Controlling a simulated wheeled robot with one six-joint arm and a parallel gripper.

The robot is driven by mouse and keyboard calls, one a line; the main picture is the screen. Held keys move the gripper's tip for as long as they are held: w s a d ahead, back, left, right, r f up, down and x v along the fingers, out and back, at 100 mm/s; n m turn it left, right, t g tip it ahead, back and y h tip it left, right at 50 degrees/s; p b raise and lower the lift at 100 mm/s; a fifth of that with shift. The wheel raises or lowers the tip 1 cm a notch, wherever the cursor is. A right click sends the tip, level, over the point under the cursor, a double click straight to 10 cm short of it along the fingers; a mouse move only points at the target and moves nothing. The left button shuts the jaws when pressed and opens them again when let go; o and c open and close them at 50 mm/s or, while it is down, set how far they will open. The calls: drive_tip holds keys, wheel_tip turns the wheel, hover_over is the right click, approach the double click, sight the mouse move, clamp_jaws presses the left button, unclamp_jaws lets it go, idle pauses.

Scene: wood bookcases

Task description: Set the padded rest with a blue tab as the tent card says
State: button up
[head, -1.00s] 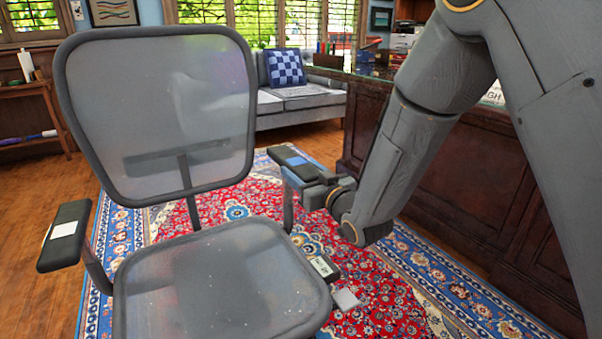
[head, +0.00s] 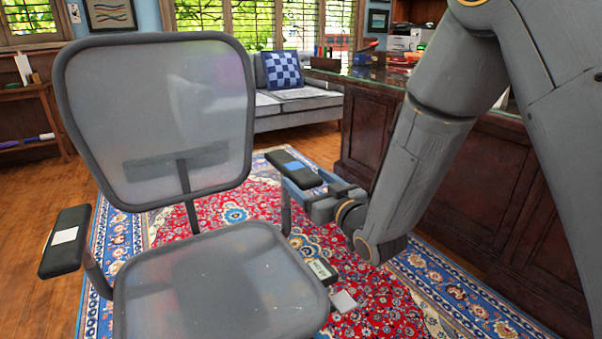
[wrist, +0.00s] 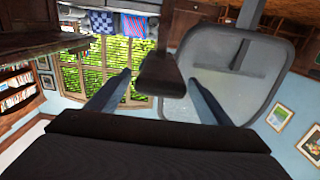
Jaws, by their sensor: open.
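The padded rest with a blue tab is the office chair's right-hand armrest (head: 281,158), a black pad on a post, with the blue tab (head: 294,166) on its top. My gripper (head: 297,177) is open at the pad's near end. In the wrist view the dark pad (wrist: 160,72) lies between the two spread fingers, with a visible gap on each side. A white sliver (head: 504,98) on the desk is nearly all hidden by my arm; no words on it can be read now.
The other armrest (head: 62,252) has a white tab. The mesh seat (head: 215,285) and backrest (head: 160,115) stand left of my gripper. A small display (head: 319,270) and grey paddle (head: 343,301) sit beside the seat. The wooden desk (head: 450,165) stands behind my arm.

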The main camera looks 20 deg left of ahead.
sight(313, 183)
drive_tip(key=shift+p+v, duration=0.3)
drive_tip(key=shift+v, duration=1.4)
drive_tip(key=shift+r, duration=0.1)
